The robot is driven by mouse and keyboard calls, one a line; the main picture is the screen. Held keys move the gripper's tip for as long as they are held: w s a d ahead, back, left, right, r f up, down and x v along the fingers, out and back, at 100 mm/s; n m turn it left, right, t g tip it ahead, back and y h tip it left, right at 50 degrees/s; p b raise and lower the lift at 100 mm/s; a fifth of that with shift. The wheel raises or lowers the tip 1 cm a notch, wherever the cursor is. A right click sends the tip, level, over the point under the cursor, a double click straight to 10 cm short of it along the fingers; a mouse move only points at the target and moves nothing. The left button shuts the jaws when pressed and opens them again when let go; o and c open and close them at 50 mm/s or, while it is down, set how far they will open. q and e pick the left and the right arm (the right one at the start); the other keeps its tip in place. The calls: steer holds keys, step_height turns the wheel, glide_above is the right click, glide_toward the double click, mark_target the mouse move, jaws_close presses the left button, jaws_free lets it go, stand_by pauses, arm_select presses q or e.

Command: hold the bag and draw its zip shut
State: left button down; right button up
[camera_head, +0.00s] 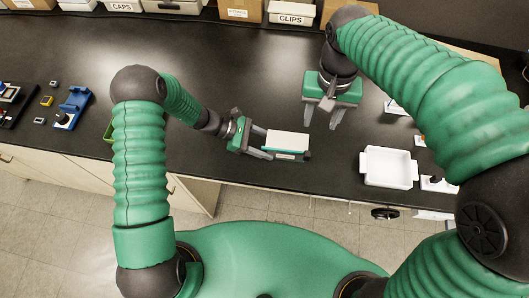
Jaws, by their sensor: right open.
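A small item with a pale top and a teal, labelled front (292,156) is above the counter near its front edge; I cannot tell for sure that it is the bag. No zip or pull can be made out at this size. My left gripper (263,143) is at the left end of this item, with its fingers along the two sides; whether they grip it is unclear. My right gripper (321,112) is open and empty, pointing down over the counter, behind and to the right of the item.
A white tray (371,181) stands at the counter's front right. A blue holder (75,101) and small parts lie at the left. Labelled boxes, one reading CLIPS (291,18), line the back. The dark counter (225,70) is clear in the middle.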

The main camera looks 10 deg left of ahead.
arm_select(q)
steer(key=c, duration=0.9)
jaws_free()
steer(key=o, duration=0.5)
